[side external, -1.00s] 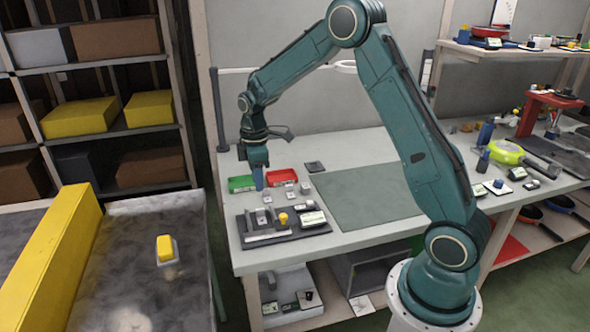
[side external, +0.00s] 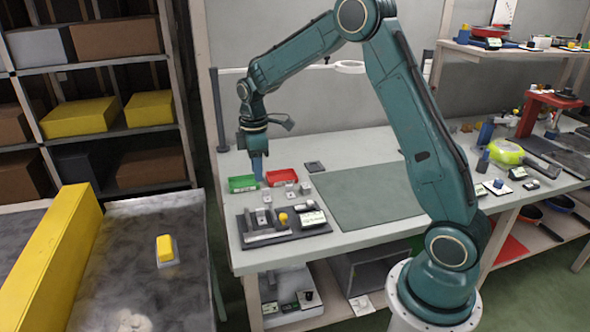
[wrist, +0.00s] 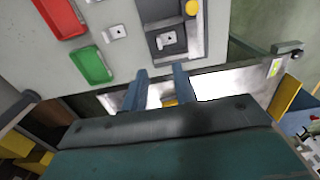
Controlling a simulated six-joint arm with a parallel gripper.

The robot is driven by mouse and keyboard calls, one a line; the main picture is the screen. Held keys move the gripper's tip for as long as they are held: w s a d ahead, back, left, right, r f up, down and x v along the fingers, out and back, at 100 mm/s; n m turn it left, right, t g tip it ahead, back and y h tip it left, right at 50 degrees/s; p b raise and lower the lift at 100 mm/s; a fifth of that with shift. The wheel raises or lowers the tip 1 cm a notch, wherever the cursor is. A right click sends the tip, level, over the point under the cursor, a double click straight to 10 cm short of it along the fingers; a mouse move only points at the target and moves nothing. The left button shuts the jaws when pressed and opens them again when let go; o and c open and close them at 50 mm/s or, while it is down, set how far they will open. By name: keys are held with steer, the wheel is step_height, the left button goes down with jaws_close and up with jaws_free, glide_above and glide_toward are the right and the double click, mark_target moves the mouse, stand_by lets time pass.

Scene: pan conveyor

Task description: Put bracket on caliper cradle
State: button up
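My gripper (side external: 260,182) is above the left end of the bench, near the green bin. In the wrist view its two blue fingers (wrist: 157,80) are apart, with nothing visibly held between them. A dark fixture board (side external: 282,239) bears grey blocks, a yellow knob and a white label. It shows in the wrist view (wrist: 205,38), with a grey square plate (wrist: 170,40) on it. A similar holed plate (wrist: 116,33) lies on the bench beside the bins, also in the side view (side external: 266,197). I cannot tell which part is the bracket or the caliper cradle.
A green bin (side external: 243,184) and a red bin (side external: 282,177) stand behind the board. Small grey blocks (side external: 290,188) lie nearby. A grey-green mat (side external: 365,192) leaves clear room to the right. A yellow-topped block (side external: 165,248) sits on the conveyor (side external: 115,265) at left.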

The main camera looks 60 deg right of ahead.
steer(key=s+a+r+m+t, duration=0.1)
steer(key=s+a+r+m, duration=0.1)
steer(key=s+a+r, duration=0.35)
steer(key=s+a+r+m+t, duration=0.2)
steer(key=s+r, duration=0.6)
steer(key=s+a+m+t, duration=0.1)
steer(key=s+m, duration=0.1)
steer(key=s, duration=0.5)
steer(key=s+a+r+m+t, duration=0.1)
steer(key=s+a+m, duration=0.1)
steer(key=s, duration=0.6)
steer(key=shift+a+m+t, duration=0.15)
steer(key=shift+m+t, duration=0.15)
steer(key=shift+m, duration=0.2)
